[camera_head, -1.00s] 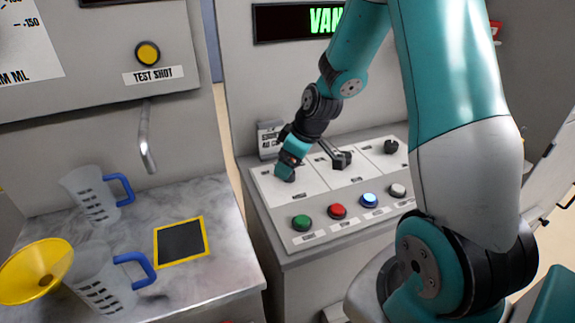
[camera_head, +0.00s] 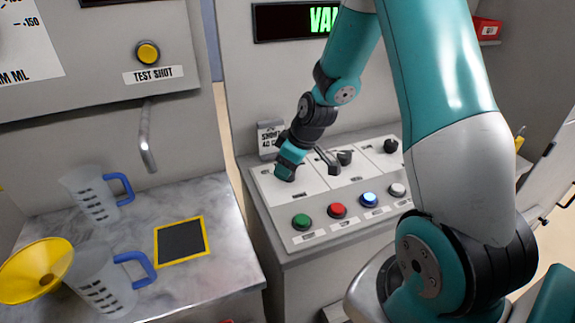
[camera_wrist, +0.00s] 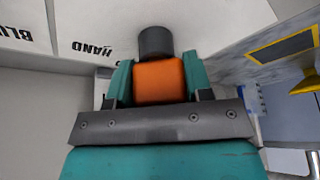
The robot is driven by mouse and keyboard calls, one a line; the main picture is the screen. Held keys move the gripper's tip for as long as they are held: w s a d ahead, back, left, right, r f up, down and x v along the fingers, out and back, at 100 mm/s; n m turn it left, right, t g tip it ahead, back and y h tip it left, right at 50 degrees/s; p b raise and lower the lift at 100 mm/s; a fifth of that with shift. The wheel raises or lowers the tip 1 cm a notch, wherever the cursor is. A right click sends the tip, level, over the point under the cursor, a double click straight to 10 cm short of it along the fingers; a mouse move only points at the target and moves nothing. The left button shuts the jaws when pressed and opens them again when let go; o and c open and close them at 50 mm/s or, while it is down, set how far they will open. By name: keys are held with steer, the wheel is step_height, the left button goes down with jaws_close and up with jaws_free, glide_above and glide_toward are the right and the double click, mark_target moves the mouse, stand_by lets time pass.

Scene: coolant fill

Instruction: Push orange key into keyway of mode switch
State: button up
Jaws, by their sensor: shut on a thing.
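The orange key (camera_wrist: 160,82) shows in the wrist view as an orange block between the two teal fingers of my gripper (camera_wrist: 160,86). My gripper is shut on it. Directly beyond the key is a dark round part, the mode switch (camera_wrist: 155,42), on the white panel. The key looks lined up with it and close against it; its tip is hidden, so I cannot tell how deep it sits. In the head view my gripper (camera_head: 287,172) is low over the left section of the control panel (camera_head: 330,212), covering the key and switch.
The panel carries a lever (camera_head: 327,160), a black knob (camera_head: 390,146), and green (camera_head: 301,222), red (camera_head: 336,211), blue (camera_head: 369,200) and white (camera_head: 397,189) buttons. A grey tag (camera_head: 269,137) stands behind my gripper. Jugs and a yellow funnel (camera_head: 35,270) are on the left counter.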

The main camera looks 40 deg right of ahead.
stand_by(0.3)
steer(key=o, duration=0.9)
steer(key=v, duration=1.7)
steer(key=shift+s+r, duration=0.1)
steer(key=shift+s, duration=0.05)
steer(key=s+a+r+g+y, duration=0.1)
steer(key=s+a, duration=0.3)
steer(key=a, duration=0.9)
steer(key=s+a+n+g+y, duration=0.1)
steer(key=s+a+g, duration=0.1)
steer(key=s+a, duration=1)
steer(key=shift+s+r+g, duration=0.3)
steer(key=shift+s+g, duration=0.1)
steer(key=shift+s, duration=0.05)
